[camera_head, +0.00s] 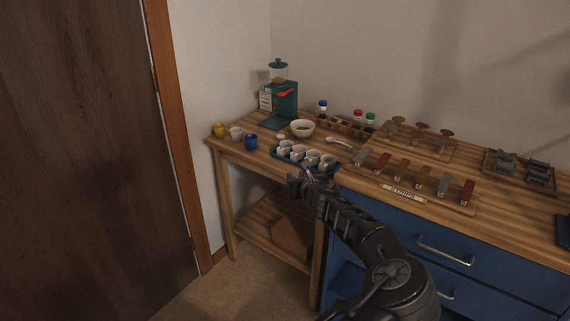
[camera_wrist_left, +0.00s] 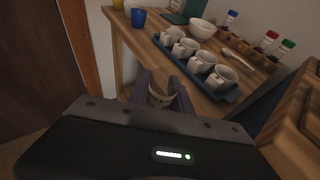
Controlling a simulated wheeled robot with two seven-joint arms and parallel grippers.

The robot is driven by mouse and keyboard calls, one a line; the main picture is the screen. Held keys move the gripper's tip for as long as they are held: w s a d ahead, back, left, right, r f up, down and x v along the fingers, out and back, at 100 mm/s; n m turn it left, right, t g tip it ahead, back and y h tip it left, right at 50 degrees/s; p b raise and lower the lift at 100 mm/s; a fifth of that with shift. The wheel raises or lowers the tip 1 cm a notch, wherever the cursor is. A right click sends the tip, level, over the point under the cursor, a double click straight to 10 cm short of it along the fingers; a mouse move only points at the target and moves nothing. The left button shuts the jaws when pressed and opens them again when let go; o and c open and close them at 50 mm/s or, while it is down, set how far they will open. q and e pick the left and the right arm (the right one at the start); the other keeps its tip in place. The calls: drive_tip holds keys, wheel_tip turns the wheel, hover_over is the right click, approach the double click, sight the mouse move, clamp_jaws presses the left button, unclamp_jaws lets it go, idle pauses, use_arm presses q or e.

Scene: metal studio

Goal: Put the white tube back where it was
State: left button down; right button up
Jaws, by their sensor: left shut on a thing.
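My left gripper (camera_head: 308,180) is shut in front of the table edge, just below the cup tray. In the left wrist view its fingers (camera_wrist_left: 160,92) close on a small pale thing, which I take for the white tube (camera_wrist_left: 159,101); only a curved pale part shows between the fingers. The wooden tube rack (camera_head: 342,126) stands at the back of the table. It holds a blue-capped tube (camera_head: 323,106) at its left end and a red-capped (camera_head: 358,114) and a green-capped tube (camera_head: 370,118) at its right end. Between blue and red no cap shows. My right gripper is not in view.
A blue tray (camera_wrist_left: 234,96) with several white cups lies between my gripper and the rack. A white bowl (camera_head: 302,128) and a white spoon (camera_head: 338,141) lie behind it. A teal machine (camera_head: 284,100) stands back left. A stamp rack (camera_head: 430,198) is to the right.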

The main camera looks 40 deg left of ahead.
use_arm(q)
drive_tip(key=s+d+f+m+t+h, duration=0.2)
drive_tip(key=s+d+m+h, duration=0.15)
drive_tip(key=d, duration=0.75)
drive_tip(key=s+d+f+m+t+h, duration=0.2)
drive_tip(key=d+m+h, duration=0.2)
drive_tip(key=d, duration=0.6)
drive_tip(key=s+d+f+m+t+h, duration=0.2)
drive_tip(key=s+d+m+h, duration=0.15)
drive_tip(key=d, duration=0.75)
wheel_tip(320, 180, up, 8)
drive_tip(key=w+p, duration=0.1)
drive_tip(key=p, duration=0.7)
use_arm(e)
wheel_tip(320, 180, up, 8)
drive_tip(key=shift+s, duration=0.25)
use_arm(q)
drive_tip(key=shift+d, duration=0.1)
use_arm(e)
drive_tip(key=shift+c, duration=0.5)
